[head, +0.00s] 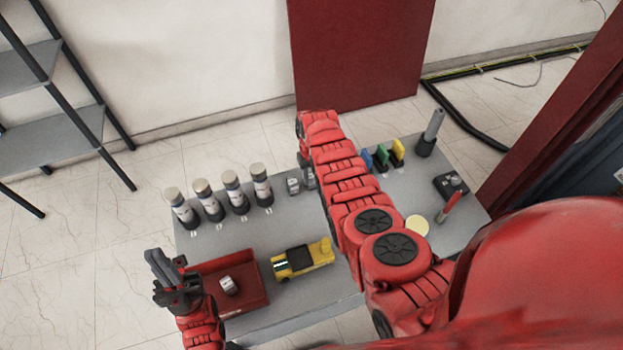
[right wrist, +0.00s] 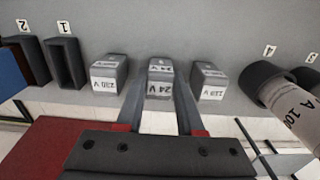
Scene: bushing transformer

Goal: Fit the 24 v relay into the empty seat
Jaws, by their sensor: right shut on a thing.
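The 24 V relay (right wrist: 160,82) is a grey block with a white label, between two other relays in the right wrist view. My right gripper (right wrist: 161,100) is shut on it, one finger at each side; its base appears still at the surface, but I cannot tell if it is lifted. In the head view my right arm hides this gripper. My left gripper (head: 168,272) is over the table's left edge, beside a red tray (head: 262,298); its jaw opening is unclear. A hollow dark holder marked 1 (right wrist: 64,62) looks empty; I cannot tell whether it is the relay's seat.
The 230 V relay (right wrist: 108,74) and another relay (right wrist: 209,80) flank the held one closely. Several grey cylinders (head: 231,190) stand to the left. A yellow-black tool (head: 303,259) lies mid-table. Coloured cards (head: 382,154) stand right of my arm.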

